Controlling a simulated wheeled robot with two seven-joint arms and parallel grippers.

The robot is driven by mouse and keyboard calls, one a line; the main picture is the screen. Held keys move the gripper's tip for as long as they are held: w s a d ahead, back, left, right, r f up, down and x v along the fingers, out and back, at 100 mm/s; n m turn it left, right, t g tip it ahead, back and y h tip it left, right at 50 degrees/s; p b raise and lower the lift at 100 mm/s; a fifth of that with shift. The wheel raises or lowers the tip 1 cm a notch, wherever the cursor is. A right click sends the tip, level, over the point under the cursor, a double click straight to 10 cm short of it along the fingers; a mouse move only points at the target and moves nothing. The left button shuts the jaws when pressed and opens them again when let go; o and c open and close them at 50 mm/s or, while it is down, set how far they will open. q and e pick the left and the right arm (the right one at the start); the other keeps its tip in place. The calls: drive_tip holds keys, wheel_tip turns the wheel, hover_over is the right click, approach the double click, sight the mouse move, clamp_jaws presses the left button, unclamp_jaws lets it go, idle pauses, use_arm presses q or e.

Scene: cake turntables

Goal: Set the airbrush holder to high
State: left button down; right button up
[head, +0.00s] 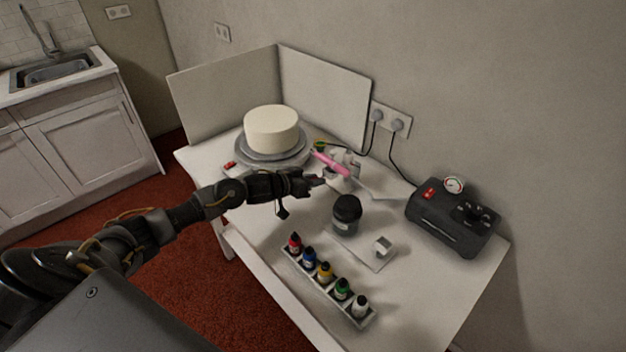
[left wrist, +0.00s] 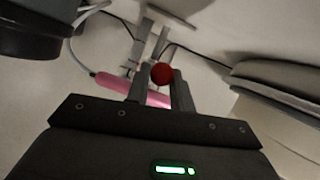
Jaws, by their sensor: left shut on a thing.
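The airbrush holder is a pale stand (head: 345,158) on the white table, right of the cake, with a pink airbrush (head: 328,163) lying in it. In the left wrist view the holder's grey post (left wrist: 141,45) rises behind my fingers, and the pink airbrush (left wrist: 112,83) passes behind them. My left gripper (head: 318,182) reaches in at the front of the holder. In the left wrist view its fingers (left wrist: 160,85) are shut on a round red knob (left wrist: 162,73). The knob is too small to make out in the head view. My right gripper is not in view.
A white cake (head: 271,128) stands on a turntable (head: 260,158) behind my arm. A dark jar (head: 346,215), a row of colour bottles (head: 325,272) and a black compressor (head: 452,220) stand on the table (head: 430,290). Upright panels (head: 325,95) stand behind the cake.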

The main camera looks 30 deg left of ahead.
use_arm(q)
drive_tip(key=c, duration=1.6)
unclamp_jaws()
drive_tip(key=shift+w+r, duration=0.15)
drive_tip(key=shift+r, duration=0.25)
drive_tip(key=o, duration=0.4)
drive_tip(key=shift+f, duration=0.1)
drive_tip(key=shift+c, duration=0.2)
drive_tip(key=shift+f, duration=0.1)
drive_tip(key=b+v, duration=0.1)
drive_tip(key=v, duration=1)
